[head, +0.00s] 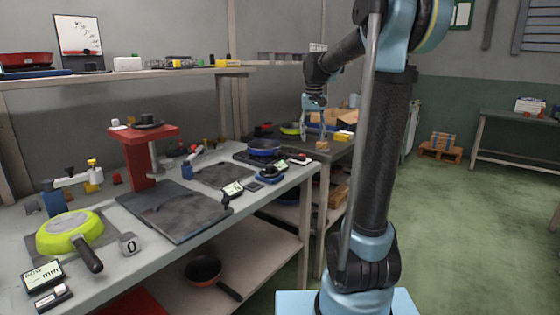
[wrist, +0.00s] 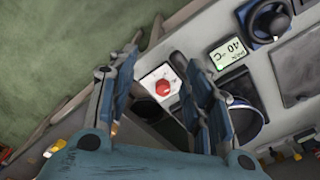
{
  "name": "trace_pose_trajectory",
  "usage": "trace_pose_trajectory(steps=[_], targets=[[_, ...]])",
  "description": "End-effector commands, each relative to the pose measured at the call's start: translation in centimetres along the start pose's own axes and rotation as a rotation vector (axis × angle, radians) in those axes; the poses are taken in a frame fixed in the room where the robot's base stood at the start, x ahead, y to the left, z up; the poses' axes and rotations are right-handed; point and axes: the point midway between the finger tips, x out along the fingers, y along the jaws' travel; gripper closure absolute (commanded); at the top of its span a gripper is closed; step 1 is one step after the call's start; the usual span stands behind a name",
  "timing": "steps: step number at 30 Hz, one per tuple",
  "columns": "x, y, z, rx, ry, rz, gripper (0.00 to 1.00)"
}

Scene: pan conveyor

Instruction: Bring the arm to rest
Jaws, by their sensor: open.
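My arm reaches up and over to the left in the head view, bent at the elbow, with the wrist pointing down. My gripper (head: 313,128) hangs above the far end of the workbench, past the blue pan (head: 265,147). In the wrist view my gripper (wrist: 162,68) has its two fingers well apart, open, with nothing held between them. A white box with a red button (wrist: 163,87) shows below, between the fingers.
The workbench (head: 258,202) carries a green pan (head: 68,234), a red stand (head: 140,165) and several small displays. A dark pan (head: 203,268) lies on the lower shelf. A wooden pallet (head: 440,151) stands on the floor. Open green floor (head: 460,230) lies to the right.

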Motion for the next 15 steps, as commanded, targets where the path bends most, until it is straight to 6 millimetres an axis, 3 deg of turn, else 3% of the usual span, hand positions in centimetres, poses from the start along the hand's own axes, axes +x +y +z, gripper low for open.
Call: trace_pose_trajectory(steps=[1,15], targets=[[0.2,0.4,1.6,0.001,0.005,-0.001,0.54],[4.2,3.0,14.9,-0.002,0.059,-0.004,0.54]])
